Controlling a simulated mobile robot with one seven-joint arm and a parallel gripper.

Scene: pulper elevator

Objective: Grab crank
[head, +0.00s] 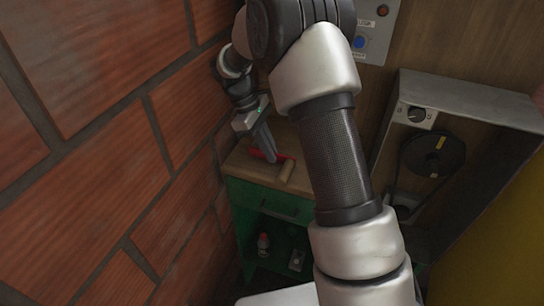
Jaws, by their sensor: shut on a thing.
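The crank (287,170) lies on the wooden top of a green cabinet, beside the brick wall. It shows a red part and a tan, wood-like grip. My gripper (270,157) points down at it from above, with its fingers shut on the red part. The fingers hide some of the crank. I cannot tell whether it still touches the cabinet top.
The green cabinet (263,202) has a drawer and an open shelf with small items. A brick wall (100,130) stands close on the left. A metal housing with a dial (417,115) and a dark pulley wheel (432,153) is at right. A button panel (373,30) is behind.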

